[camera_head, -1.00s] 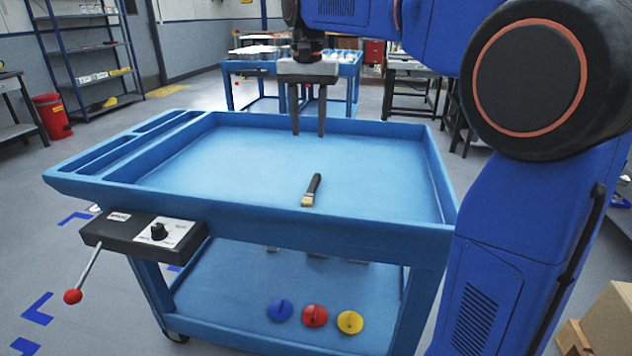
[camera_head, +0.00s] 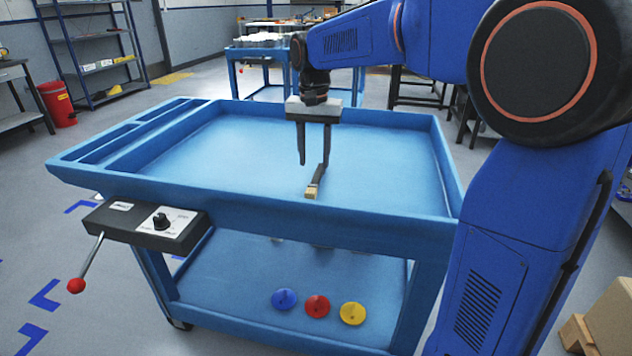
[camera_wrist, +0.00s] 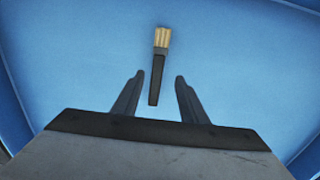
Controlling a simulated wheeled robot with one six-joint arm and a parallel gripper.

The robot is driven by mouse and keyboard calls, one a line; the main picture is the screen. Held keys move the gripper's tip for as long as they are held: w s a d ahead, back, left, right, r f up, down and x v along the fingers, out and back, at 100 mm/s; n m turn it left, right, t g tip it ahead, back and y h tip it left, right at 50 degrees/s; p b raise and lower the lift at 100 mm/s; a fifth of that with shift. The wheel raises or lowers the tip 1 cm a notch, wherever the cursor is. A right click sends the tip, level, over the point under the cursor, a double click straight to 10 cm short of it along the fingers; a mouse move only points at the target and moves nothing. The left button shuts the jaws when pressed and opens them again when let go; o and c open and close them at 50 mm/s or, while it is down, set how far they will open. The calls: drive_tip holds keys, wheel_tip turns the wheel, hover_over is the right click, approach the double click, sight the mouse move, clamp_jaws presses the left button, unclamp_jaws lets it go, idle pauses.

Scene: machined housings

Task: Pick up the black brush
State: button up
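The black brush (camera_head: 317,182) lies on the blue cart's top tray (camera_head: 225,150), with its pale bristles toward the cart's front edge. In the wrist view the brush (camera_wrist: 157,80) has its bristles at the top and its black handle end reaching down between the fingertips. My gripper (camera_head: 314,164) is open and points down above the tray. In the head view its right finger overlaps part of the brush handle. In the wrist view my gripper (camera_wrist: 159,78) has a gap on both sides of the handle and touches neither side. The exact height above the brush is hard to tell.
The tray has raised rims and is otherwise bare, with narrow compartments (camera_head: 130,135) on its left. A control box (camera_head: 145,225) with a red-knobbed lever is on the front. Blue, red and yellow discs (camera_head: 317,306) sit on the lower shelf. Another blue table (camera_head: 262,65) stands behind.

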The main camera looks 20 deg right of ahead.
sight(316, 177)
drive_tip(key=shift+s+d+f, duration=0.1)
drive_tip(key=shift+f, duration=1.3)
drive_tip(key=shift+s+d+f, duration=0.1)
drive_tip(key=shift+f, duration=1.25)
clamp_jaws()
